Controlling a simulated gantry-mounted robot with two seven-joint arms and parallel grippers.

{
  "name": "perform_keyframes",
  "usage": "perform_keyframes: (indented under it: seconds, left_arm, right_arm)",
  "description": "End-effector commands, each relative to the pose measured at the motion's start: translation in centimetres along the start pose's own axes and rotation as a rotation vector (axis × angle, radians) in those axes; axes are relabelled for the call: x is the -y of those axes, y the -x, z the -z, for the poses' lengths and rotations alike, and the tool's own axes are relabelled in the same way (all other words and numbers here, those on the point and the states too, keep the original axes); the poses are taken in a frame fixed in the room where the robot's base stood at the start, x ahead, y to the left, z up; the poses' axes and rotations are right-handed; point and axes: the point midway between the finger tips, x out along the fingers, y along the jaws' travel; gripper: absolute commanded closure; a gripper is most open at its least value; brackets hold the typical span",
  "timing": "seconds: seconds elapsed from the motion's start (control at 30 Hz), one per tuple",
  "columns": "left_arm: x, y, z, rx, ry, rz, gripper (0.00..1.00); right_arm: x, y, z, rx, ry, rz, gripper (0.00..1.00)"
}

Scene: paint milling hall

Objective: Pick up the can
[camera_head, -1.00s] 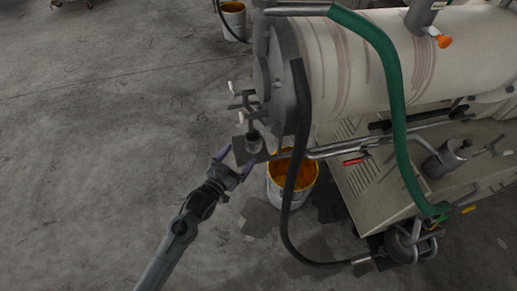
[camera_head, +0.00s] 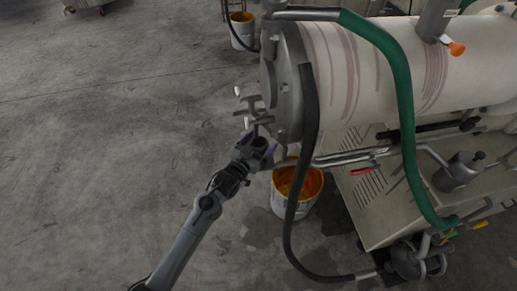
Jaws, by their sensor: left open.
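The can (camera_head: 259,144) is small, with a dark top, and stands at the end of the mill, below the valve handles. My left gripper (camera_head: 258,150) is open, with its fingers at the near side of the can and around it. The gripper hides the can's lower part and most of the small plate under it. I cannot tell whether the fingers touch the can. My right gripper is out of view.
The large cream mill drum (camera_head: 385,70) is close on the right. A bucket of orange paint (camera_head: 297,188) stands on the floor below, with a black hose (camera_head: 292,215) hanging in front. A green hose (camera_head: 402,110) crosses the drum.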

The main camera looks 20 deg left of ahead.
Motion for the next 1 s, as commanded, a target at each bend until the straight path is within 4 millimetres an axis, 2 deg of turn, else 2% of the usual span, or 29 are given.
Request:
perform_keyframes:
  seconds: [0.1, 0.33, 0.77, 1.0]
  left_arm:
    - [-0.01, -0.69, -0.04, 0.001, 0.000, 0.000, 0.08]
    - [-0.02, -0.77, 0.00, 0.001, -0.001, 0.000, 0.08]
    - [-0.02, -0.76, 0.06, -0.001, -0.001, 0.000, 0.72]
    - [-0.02, -0.75, 0.08, -0.001, -0.001, 0.000, 0.73]
  right_arm:
    - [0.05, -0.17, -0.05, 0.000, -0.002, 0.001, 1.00]
    - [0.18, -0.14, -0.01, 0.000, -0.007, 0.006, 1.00]
    - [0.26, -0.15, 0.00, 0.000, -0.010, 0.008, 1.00]
    - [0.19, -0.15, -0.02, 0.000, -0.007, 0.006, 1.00]
